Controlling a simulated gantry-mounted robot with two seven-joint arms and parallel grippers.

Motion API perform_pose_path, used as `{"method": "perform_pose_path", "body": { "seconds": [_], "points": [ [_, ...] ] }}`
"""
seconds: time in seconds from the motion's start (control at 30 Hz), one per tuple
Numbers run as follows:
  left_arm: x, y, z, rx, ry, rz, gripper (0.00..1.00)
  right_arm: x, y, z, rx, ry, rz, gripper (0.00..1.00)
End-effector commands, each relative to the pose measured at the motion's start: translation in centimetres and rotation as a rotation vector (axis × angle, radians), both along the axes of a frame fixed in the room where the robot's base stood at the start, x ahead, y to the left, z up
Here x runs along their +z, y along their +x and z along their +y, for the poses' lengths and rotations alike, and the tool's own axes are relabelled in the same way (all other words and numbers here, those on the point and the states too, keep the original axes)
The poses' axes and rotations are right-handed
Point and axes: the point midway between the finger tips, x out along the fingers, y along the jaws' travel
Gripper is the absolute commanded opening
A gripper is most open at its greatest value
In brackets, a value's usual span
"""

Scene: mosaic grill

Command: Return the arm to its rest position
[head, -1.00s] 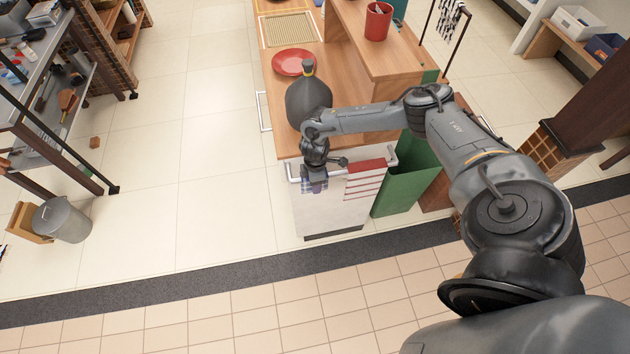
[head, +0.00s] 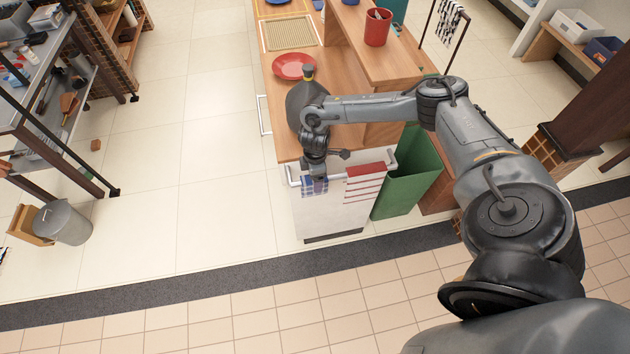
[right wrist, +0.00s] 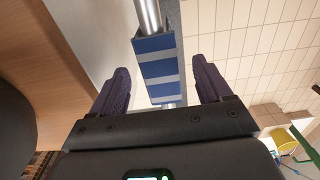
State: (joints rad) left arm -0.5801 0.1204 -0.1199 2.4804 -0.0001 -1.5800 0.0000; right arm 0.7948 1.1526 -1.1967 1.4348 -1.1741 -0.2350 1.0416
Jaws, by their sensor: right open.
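My right gripper (head: 315,176) hangs at the front end of the wooden counter, just above the towel rail. In the right wrist view, its two dark fingers (right wrist: 162,82) are open and well apart. A blue towel with pale bands (right wrist: 156,68) hangs on the metal rail (right wrist: 148,14) and shows between the fingers, with a visible gap on each side. In the head view, the blue checked towel (head: 314,186) is partly covered by the gripper. My right arm stretches over the counter from the right. My left gripper is not in view.
A red striped towel (head: 365,181) hangs to the right on the same rail. A green bin (head: 410,180) stands beside the counter (head: 285,145). A dark grey rounded object (head: 300,102) and a red plate (head: 294,66) are on top.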

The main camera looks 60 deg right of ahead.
Motion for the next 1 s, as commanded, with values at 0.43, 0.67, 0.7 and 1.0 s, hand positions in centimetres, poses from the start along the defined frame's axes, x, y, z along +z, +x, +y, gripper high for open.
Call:
{"method": "perform_pose_path", "body": {
  "seconds": [0.43,0.67,0.7,1.0],
  "points": [
    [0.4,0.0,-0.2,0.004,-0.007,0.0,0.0,4.5,0.1,0.3,0.008,0.002,-0.004,0.78],
    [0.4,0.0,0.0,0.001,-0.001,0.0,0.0,2.4,1.4,5.9,0.134,0.03,-0.075,0.78],
    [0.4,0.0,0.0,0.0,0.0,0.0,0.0,1.9,1.7,7.8,0.171,0.041,-0.102,0.78],
    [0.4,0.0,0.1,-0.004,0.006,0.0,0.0,0.7,2.3,28.7,0.372,0.186,-0.433,0.78]
  ]
}}
